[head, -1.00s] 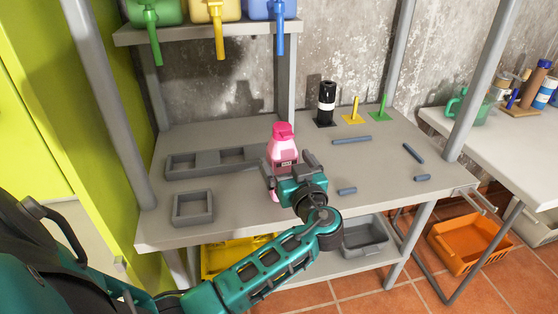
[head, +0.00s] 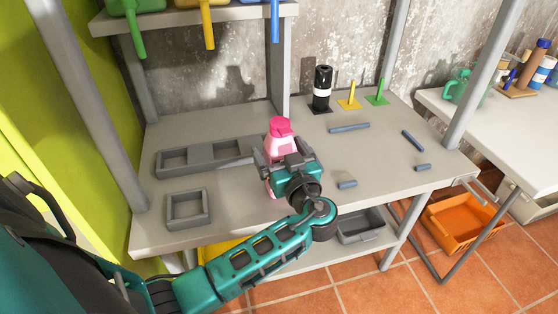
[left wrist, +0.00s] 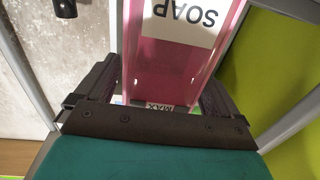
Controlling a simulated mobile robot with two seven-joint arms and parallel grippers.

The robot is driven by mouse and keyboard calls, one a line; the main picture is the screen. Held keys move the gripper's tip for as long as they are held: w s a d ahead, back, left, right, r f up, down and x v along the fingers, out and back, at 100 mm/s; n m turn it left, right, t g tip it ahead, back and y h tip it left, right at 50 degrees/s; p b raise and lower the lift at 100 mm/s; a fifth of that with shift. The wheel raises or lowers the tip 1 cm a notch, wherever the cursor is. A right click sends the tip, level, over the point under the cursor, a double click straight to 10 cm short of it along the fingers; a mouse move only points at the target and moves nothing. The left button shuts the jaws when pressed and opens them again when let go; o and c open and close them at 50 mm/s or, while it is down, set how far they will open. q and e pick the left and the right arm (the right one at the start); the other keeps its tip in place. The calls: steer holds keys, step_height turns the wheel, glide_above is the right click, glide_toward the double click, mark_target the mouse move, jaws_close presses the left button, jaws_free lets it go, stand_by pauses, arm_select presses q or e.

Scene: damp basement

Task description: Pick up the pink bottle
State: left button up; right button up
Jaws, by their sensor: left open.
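The pink bottle (head: 281,144) stands upright on the grey workbench (head: 235,213), its cap and upper body showing above my left gripper. My left gripper (head: 283,163) is open, with its fingers on either side of the bottle. In the left wrist view the bottle (left wrist: 165,62) fills the space between the two open fingers (left wrist: 160,95), its white SOAP label upside down. I cannot tell whether either finger touches it. The bottle's lower part is mostly hidden by my gripper in the head view. My right gripper is not in view.
Grey open trays (head: 187,208) lie left of the bottle. A black bottle (head: 322,88), a yellow peg (head: 349,95) and a green peg (head: 378,91) stand behind, to the right. Several grey bars lie on the bench's right half. An orange crate (head: 462,222) is on the floor.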

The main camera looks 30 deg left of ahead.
arm_select(q)
steer(key=c, duration=1.2)
steer(key=shift+c, duration=0.2)
steer(key=shift+r, duration=0.1)
